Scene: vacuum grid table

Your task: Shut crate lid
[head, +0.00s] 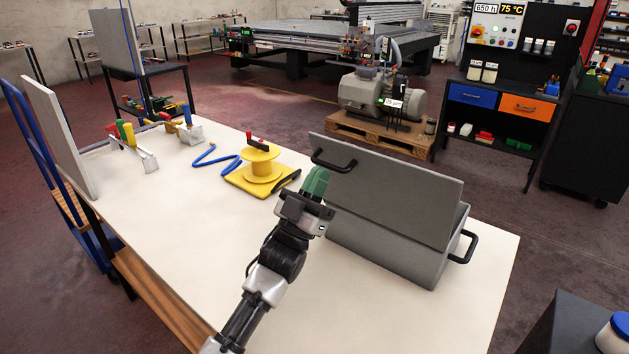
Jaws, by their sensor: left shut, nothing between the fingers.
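The grey crate (385,252) stands on the white table, with a black handle (466,247) on its right end. Its flat grey lid (400,192) is raised and tilted rather than lying flat on the rim. A black handle (333,161) is on the lid's upper left part. My left gripper (316,184), with green fingers, is at the lid's left edge and looks shut, holding nothing. The lid's edge hides part of its fingers, and I cannot tell if they touch it. The crate's inside is hidden. My right gripper is out of view.
A yellow spool (262,165) on a yellow base and a bent blue tube (215,158) lie left of the crate. Toggle clamps with coloured handles (128,133) stand farther left. The table's front left part (190,240) is clear.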

